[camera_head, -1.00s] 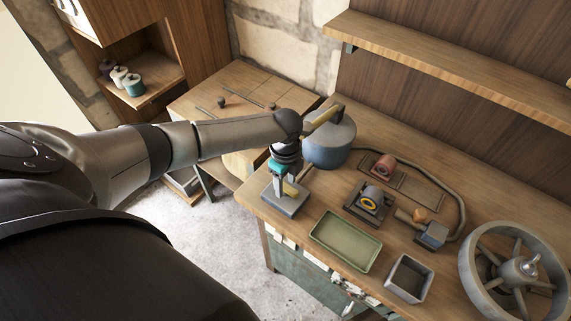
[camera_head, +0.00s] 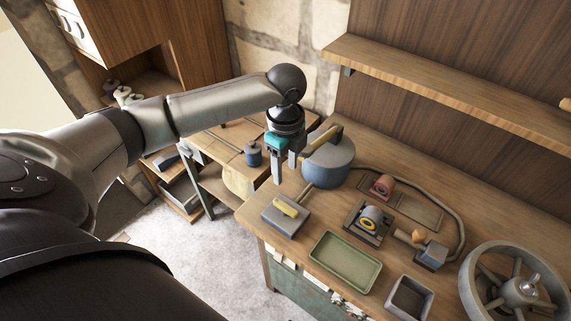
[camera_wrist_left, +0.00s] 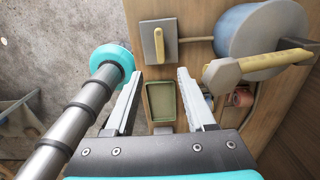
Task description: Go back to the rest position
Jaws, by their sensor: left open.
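My left gripper (camera_head: 284,165) is open and empty, raised above the back left part of the workbench (camera_head: 258,216). In the head view it hangs beside the blue-grey round pot (camera_head: 329,163), above and behind a grey block with a yellow handle (camera_head: 286,212). In the left wrist view the open fingers (camera_wrist_left: 160,98) have nothing between them; the green tray (camera_wrist_left: 161,101) shows far below, and the grey block with the yellow handle (camera_wrist_left: 158,42) lies beyond them. My right gripper is in neither view.
The bench also holds the green tray (camera_head: 345,262), a square grey bin (camera_head: 408,299), a pulley unit (camera_head: 369,222) and a large spoked wheel (camera_head: 516,281). A shelf (camera_head: 450,85) runs along the back wall. A smaller table and cabinet (camera_head: 150,45) stand at the left.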

